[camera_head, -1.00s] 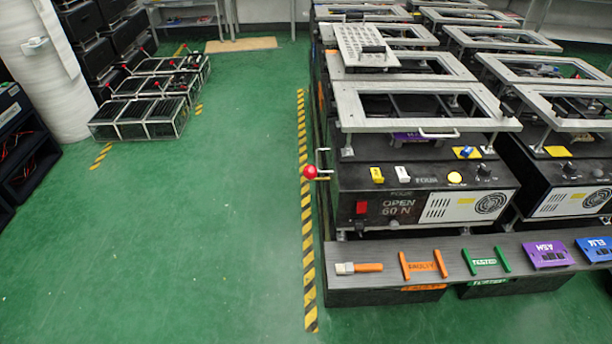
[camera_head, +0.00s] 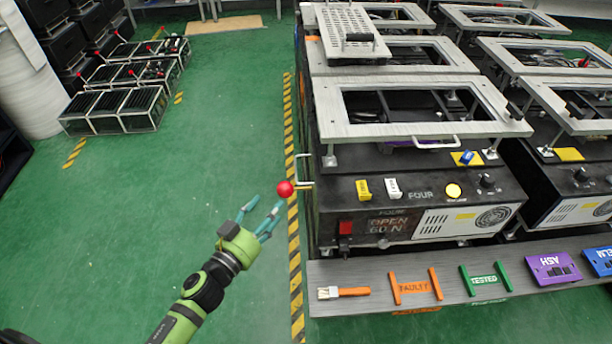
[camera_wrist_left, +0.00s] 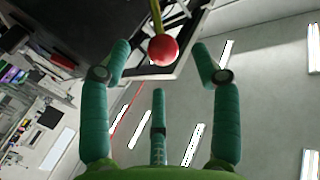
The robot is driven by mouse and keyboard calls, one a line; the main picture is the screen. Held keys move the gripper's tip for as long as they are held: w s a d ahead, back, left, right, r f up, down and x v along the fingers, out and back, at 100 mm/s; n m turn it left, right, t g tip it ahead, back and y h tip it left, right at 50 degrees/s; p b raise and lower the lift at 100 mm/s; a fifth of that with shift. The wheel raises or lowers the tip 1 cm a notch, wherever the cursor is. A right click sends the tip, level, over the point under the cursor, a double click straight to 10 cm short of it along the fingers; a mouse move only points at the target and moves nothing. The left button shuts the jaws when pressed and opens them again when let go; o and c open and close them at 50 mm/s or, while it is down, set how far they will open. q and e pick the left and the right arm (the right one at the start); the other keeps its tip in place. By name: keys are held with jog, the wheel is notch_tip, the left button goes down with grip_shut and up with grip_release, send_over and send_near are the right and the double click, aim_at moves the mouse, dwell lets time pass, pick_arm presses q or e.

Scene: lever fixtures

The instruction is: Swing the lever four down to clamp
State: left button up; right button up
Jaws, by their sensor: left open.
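The lever of fixture four ends in a red ball knob (camera_head: 285,189) at the left side of the black fixture box (camera_head: 345,195). The box is marked FOUR and its display reads OPEN 60 N. A metal frame (camera_head: 420,130) stands raised above the box. My left gripper (camera_head: 264,217) is open and empty, just below and left of the knob in the head view. In the left wrist view the red knob (camera_wrist_left: 163,50) shows ahead, between the spread teal fingers (camera_wrist_left: 160,75), with no finger seen touching it. My right gripper is not in view.
A grey shelf (camera_head: 450,300) along the front holds a brush (camera_head: 343,293), an orange FAULTY piece (camera_head: 416,287), a green TESTED piece (camera_head: 485,280) and purple and blue plates. More fixtures stand behind and right.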

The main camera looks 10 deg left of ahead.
aim_at(280, 194)
pick_arm(q)
jog(key=shift+w+d+r, duration=0.3)
jog(key=shift+r, duration=0.3)
jog(key=shift+w+d+r, duration=0.1)
jog(key=shift+w+r, duration=0.05)
jog(key=shift+w, duration=0.15)
jog(key=shift+p+x, duration=0.3)
jog(key=shift+x, duration=2.5)
jog(key=shift+c, duration=0.4)
grip_shut()
